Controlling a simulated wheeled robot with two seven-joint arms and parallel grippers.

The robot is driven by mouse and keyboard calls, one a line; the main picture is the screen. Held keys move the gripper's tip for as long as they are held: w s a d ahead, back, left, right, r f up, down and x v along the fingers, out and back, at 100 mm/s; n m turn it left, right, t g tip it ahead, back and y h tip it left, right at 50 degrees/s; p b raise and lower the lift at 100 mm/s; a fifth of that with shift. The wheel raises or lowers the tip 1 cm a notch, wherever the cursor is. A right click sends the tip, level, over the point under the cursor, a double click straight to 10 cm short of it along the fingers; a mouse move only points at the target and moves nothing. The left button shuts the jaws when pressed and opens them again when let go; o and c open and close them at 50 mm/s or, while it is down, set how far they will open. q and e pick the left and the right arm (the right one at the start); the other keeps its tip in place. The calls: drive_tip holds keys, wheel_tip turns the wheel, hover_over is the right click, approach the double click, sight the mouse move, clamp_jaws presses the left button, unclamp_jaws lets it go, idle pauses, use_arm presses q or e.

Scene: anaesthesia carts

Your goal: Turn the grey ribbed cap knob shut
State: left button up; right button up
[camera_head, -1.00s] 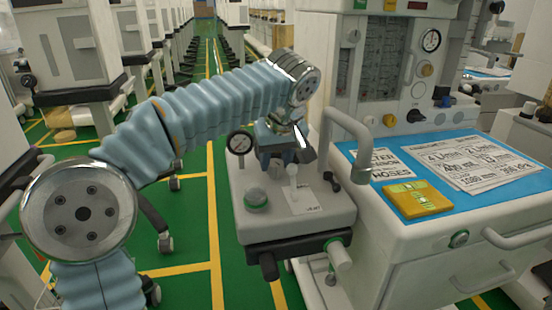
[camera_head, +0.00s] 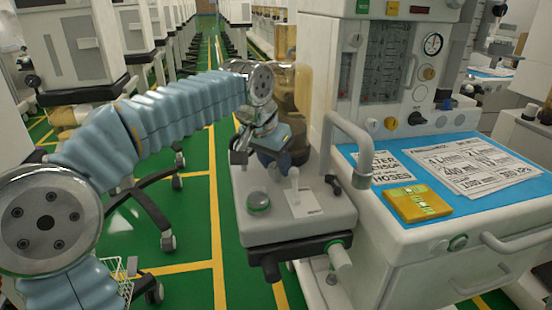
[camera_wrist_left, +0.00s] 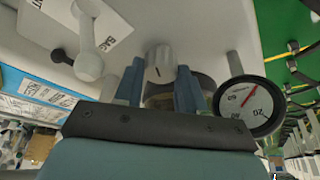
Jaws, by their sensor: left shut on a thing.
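In the left wrist view the grey cap knob (camera_wrist_left: 160,64) stands between the two blue fingertips of my left gripper (camera_wrist_left: 159,72). The gripper is shut on it. A pale raised line shows on the knob; its ribs are too small to make out. In the head view my left gripper (camera_head: 266,156) is at the back of the grey unit's top (camera_head: 320,210), and the held knob is hidden behind the fingers and wrist. My right gripper is not in view.
A round gauge (camera_wrist_left: 248,106) is close beside the fingers. An amber cylinder (camera_head: 296,100) stands behind the gripper. A bent grey pipe (camera_head: 350,140) rises at right.

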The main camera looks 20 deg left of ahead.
use_arm(q)
drive_tip(key=shift+a+m+g+h, duration=0.1)
drive_tip(key=shift+m+g+h, duration=0.45)
drive_tip(key=shift+m, duration=1.65)
drive_tip(key=shift+t+h, duration=0.25)
drive_tip(key=shift+h, duration=0.1)
drive_tip(key=o, duration=1)
drive_tip(key=shift+o, duration=0.2)
drive_tip(key=v, duration=1.3)
drive_tip(key=shift+r, duration=0.4)
